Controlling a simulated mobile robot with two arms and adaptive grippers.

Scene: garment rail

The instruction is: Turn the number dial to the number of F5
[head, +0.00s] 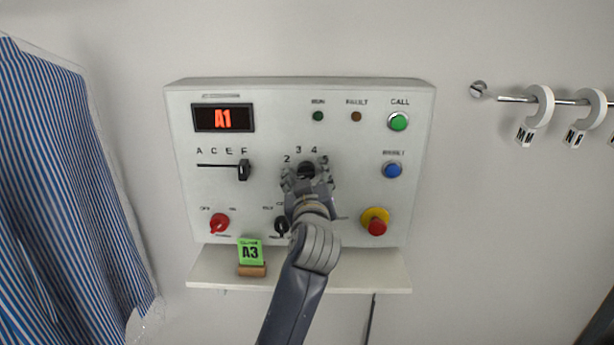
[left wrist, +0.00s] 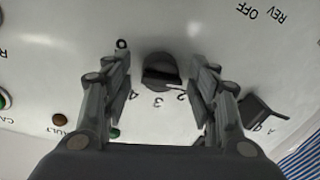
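In the left wrist view the dial (left wrist: 160,68) lies between the two parted fingers of my left gripper (left wrist: 160,95), with gaps on both sides. I cannot clearly tell which number it points to. My right gripper is not in view.
Green (head: 398,121) and blue (head: 393,170) buttons, a red-and-yellow stop button (head: 375,221) and a red knob (head: 219,223) surround the dial. Striped cloth (head: 65,190) hangs left; a rail (head: 515,99) is at right.

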